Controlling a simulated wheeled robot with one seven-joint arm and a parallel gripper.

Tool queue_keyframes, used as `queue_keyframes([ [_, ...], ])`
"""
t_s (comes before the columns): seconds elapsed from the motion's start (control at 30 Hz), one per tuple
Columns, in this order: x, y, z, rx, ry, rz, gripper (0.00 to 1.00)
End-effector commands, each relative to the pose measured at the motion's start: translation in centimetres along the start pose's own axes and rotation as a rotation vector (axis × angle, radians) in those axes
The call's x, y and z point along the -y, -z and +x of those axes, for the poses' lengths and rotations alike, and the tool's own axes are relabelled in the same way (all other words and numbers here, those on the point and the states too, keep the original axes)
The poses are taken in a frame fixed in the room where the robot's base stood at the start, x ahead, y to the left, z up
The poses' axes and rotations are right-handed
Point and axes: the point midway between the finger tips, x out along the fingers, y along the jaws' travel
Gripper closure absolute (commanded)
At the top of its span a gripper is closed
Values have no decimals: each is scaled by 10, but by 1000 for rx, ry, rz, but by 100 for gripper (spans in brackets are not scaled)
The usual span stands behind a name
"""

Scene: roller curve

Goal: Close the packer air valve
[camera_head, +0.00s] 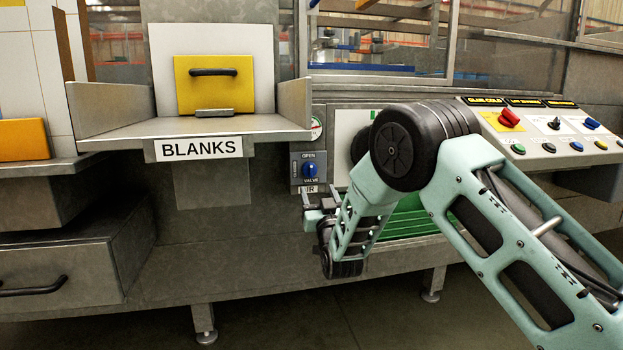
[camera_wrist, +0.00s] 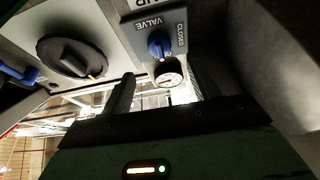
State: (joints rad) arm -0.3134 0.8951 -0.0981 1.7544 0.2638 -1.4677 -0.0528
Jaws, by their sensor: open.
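The air valve is a blue knob (camera_head: 310,170) on a grey plate with OPEN above it and VALVE and AIR below. It also shows in the wrist view as a blue knob (camera_wrist: 159,44), roughly upside down, with CLOSED to its right. Its grip bar there runs up and down, roughly towards the gauge side. My gripper (camera_head: 307,203) is just below the plate in the head view, in front of the AIR label. In the wrist view my gripper (camera_wrist: 156,88) is open and empty, its fingers apart from the knob. The gauge shows beyond the finger gap.
A round gauge (camera_wrist: 170,73) sits beside the valve plate. A large black dial (camera_wrist: 72,58) is close by to the left in the wrist view. The BLANKS shelf (camera_head: 120,129) juts out at left, and a button console (camera_head: 545,142) stands at right.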

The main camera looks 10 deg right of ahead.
Motion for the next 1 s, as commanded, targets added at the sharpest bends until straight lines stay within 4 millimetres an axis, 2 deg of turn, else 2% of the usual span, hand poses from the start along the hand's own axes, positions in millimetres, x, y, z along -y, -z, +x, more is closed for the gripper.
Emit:
queue_keyframes([
  [0.2,0,-2,45,-3,0,-1,39],
  [0.4,0,-2,75,-2,0,-1,39],
  [0.6,0,-1,88,1,0,-1,39],
  [0.9,0,0,90,1,1,-1,39],
  [0.93,0,0,90,1,0,-1,45],
  [1.0,0,0,90,1,1,-1,64],
])
